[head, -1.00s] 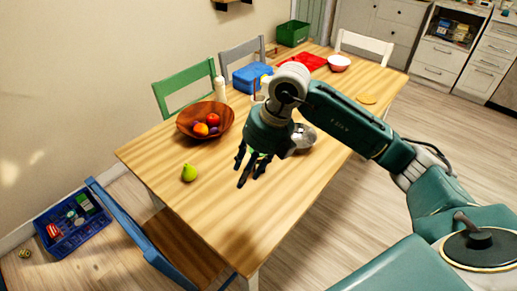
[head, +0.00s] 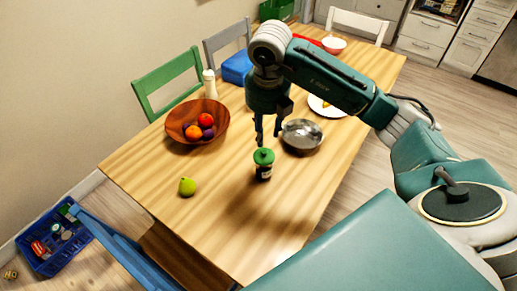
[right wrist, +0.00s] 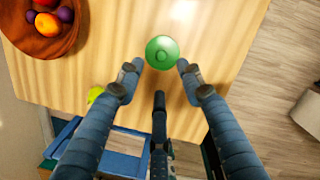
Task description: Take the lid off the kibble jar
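The kibble jar (head: 264,173) is a small dark jar with a pale label, standing upright on the wooden table. Its round green lid (head: 263,156) is on top. The lid also shows from above in the right wrist view (right wrist: 162,52), with a knob in its middle. My right gripper (head: 268,141) points down just above and behind the jar in the head view. In the right wrist view its fingers (right wrist: 158,82) are spread apart with nothing between them, and the lid lies just beyond the tips. My left gripper is not in view.
A metal bowl (head: 302,136) stands close to the right of the jar. A wooden fruit bowl (head: 182,137), a green pear-like fruit (head: 187,187) and a white bottle (head: 210,84) are to the left. The table front (head: 225,235) is clear.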

